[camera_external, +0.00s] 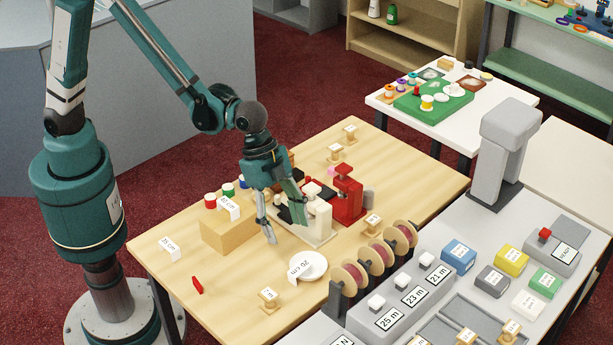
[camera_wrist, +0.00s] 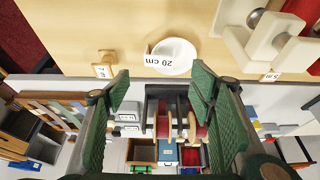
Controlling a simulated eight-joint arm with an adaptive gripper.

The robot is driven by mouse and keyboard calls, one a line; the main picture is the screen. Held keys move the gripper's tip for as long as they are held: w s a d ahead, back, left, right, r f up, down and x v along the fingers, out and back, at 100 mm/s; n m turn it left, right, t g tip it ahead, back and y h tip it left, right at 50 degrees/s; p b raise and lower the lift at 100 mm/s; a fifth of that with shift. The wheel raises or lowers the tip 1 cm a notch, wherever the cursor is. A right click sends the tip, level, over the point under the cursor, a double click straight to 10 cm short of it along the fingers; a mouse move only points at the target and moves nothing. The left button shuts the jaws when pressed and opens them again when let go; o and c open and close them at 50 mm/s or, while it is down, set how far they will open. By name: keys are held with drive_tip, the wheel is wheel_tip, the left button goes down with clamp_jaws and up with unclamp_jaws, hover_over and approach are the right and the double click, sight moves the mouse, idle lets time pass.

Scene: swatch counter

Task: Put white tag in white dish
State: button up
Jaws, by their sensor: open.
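The white dish (camera_external: 308,265) lies on the wooden counter, with a white card marked 20 cm (camera_external: 299,269) at its near left edge. The dish also shows at the top centre of the wrist view (camera_wrist: 178,54), and its inside looks empty there. My gripper (camera_external: 287,231) is open, pointing down above the counter, behind and left of the dish in the external view. Nothing shows between its fingers in the wrist view (camera_wrist: 156,84). I cannot make out a separate white tag for certain; white cards stand at several places.
A white press (camera_external: 319,219) and a red press (camera_external: 348,193) stand close to my gripper. A wooden block (camera_external: 228,235) is left of it, and a small red piece (camera_external: 197,285) lies at the front left. Ribbon spools (camera_external: 349,277) stand right of the dish.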

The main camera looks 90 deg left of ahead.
idle(0.5)
drive_tip(key=s+a+r+n+t+y, duration=0.1)
drive_tip(key=s+a+r+n, duration=0.1)
drive_tip(key=s+a+r, duration=0.55)
drive_tip(key=s+a+r+n+t, duration=0.15)
drive_tip(key=s+a+r, duration=0.25)
drive_tip(key=a+r, duration=0.55)
drive_tip(key=s+a+r+n+t+y, duration=0.1)
drive_tip(key=s+a+n, duration=0.4)
drive_tip(key=s+a, duration=1)
drive_tip(key=shift+s+a+r+y, duration=0.25)
drive_tip(key=shift+s+r+y, duration=0.25)
drive_tip(key=shift+s, duration=1.1)
drive_tip(key=shift+f+n+t, duration=0.15)
drive_tip(key=shift+n+t, duration=0.1)
wheel_tip(320, 180, down, 15)
drive_tip(key=b, duration=1.5)
